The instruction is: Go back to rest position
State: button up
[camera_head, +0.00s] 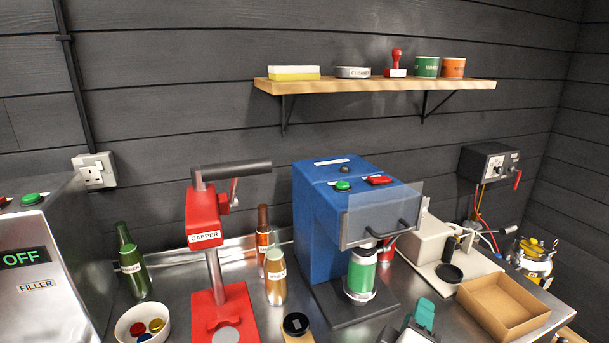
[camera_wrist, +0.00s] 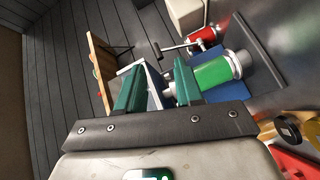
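My gripper (camera_head: 420,316) shows at the bottom edge of the head view, right of centre, with teal fingers. In the wrist view its two green fingers (camera_wrist: 157,72) stand apart with nothing held between them. A blue machine (camera_head: 325,220) stands behind it, with a clear guard (camera_head: 375,212) raised at its front. A green can (camera_head: 361,272) with a silver top stands upright under the guard. The same can (camera_wrist: 214,72) shows just right of the fingers in the wrist view, apart from them.
A red capper (camera_head: 205,225), bottles (camera_head: 275,275), a white bowl (camera_head: 122,328) and a filler (camera_head: 40,270) stand on the left. An open cardboard box (camera_head: 505,305) and a beige device (camera_head: 425,243) are on the right. A wooden shelf (camera_head: 375,86) hangs above.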

jog(key=s+d+f+m+g+y, duration=0.25)
jog(key=s+d+f+g, duration=0.2)
jog(key=s+f, duration=0.35)
jog(key=s+d+f+m+g+y, duration=0.1)
jog(key=s+d+f+m+g, duration=0.2)
jog(key=s+d+f, duration=0.45)
jog(key=s+a+f+m+g+y, duration=0.1)
jog(key=s+a+f+g+y, duration=0.1)
jog(key=s+f, duration=0.3)
jog(key=s+a+f+m+g+y, duration=0.2)
jog(key=s+a+f+g+y, duration=0.1)
jog(key=s, duration=0.7)
jog(key=shift+s+f, duration=0.15)
jog(key=shift+f, duration=0.75)
